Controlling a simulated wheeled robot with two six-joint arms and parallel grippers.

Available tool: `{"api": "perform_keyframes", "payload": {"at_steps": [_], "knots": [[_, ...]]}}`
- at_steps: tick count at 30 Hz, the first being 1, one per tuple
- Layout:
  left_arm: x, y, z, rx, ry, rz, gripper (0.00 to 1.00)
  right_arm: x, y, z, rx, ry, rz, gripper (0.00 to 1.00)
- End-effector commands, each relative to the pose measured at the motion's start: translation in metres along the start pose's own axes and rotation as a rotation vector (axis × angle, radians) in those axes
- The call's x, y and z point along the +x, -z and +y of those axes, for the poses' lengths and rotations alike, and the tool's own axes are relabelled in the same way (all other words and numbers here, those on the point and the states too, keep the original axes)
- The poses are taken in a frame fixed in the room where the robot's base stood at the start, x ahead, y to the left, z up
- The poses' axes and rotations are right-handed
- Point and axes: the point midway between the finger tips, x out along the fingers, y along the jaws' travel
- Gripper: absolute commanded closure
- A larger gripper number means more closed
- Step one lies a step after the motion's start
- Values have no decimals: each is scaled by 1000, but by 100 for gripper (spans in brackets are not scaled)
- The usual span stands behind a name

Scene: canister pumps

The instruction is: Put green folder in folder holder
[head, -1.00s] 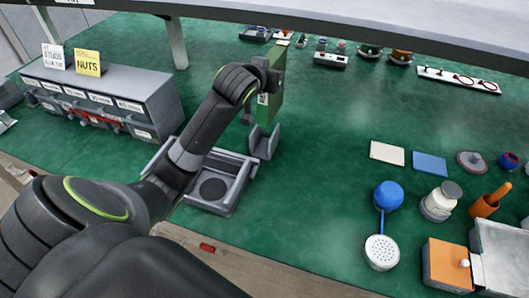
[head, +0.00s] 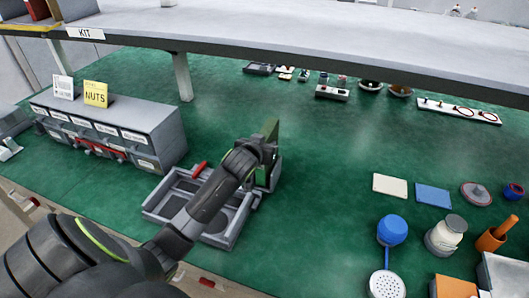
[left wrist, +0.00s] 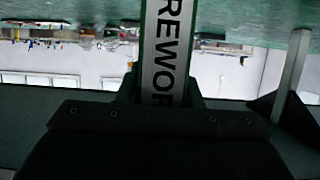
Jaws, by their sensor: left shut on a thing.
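The green folder (head: 271,131) stands upright at the middle of the green table in the head view. My left gripper (head: 264,147) is shut on it. In the left wrist view, the folder's spine (left wrist: 165,45) shows a pale label reading "REWOR", between the jaws. The grey folder holder (head: 276,174) is right at the folder's lower part, partly hidden by my left gripper and arm. The folder's lower end looks to be within the holder; whether it touches the bottom is hidden. My right gripper is not in view.
A grey tray (head: 225,232) lies just left of the holder, under my left arm, with a red object (head: 200,168) at its back. A grey drawer unit (head: 135,125) stands at the left. The table right of the holder is clear up to a white card (head: 390,184).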

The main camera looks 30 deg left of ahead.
Motion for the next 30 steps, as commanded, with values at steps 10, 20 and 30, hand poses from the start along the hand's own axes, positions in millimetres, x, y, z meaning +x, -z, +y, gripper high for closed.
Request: {"api": "perform_keyframes", "payload": {"at_steps": [10,20,30], "knots": [[13,-32,0,1,0,1,100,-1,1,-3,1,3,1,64],[14,-35,0,0,0,-2,64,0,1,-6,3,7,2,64],[14,-35,0,0,0,-3,46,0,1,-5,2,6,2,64]]}}
